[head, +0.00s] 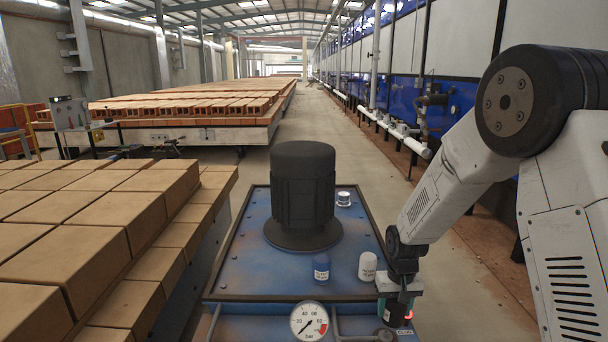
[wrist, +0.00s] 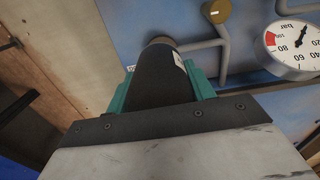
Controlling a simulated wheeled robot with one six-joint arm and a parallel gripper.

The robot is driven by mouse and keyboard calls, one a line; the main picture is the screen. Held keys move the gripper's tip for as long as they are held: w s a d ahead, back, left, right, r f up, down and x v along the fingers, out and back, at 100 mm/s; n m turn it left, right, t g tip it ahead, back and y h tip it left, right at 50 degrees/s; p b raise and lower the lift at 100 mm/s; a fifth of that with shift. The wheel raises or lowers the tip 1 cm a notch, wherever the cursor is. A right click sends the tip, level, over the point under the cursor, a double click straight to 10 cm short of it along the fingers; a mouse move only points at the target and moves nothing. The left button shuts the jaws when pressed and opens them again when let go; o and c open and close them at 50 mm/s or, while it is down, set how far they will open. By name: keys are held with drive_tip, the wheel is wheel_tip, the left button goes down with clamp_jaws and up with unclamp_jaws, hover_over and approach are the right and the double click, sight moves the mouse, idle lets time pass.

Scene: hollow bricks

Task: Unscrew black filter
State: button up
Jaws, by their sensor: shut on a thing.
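The black filter (wrist: 163,72) is a dark cylinder with a white label on its side. In the wrist view it sits between the green finger pads of my gripper (wrist: 160,85), which is shut on it. Its far end meets a grey pipe fitting. In the head view the black filter (head: 392,314) is at the front right corner of the blue unit, partly hidden by my gripper (head: 397,300). I cannot tell whether its thread is engaged.
A large black motor (head: 303,190) rises mid-unit. A pressure gauge (head: 309,320) is at the front. Stacked bricks (head: 90,235) lie left.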

sight(399, 315)
drive_tip(key=shift+s+r, duration=0.35)
drive_tip(key=shift+s, duration=0.55)
drive_tip(key=shift+s+r, duration=0.3)
drive_tip(key=shift+s, duration=0.6)
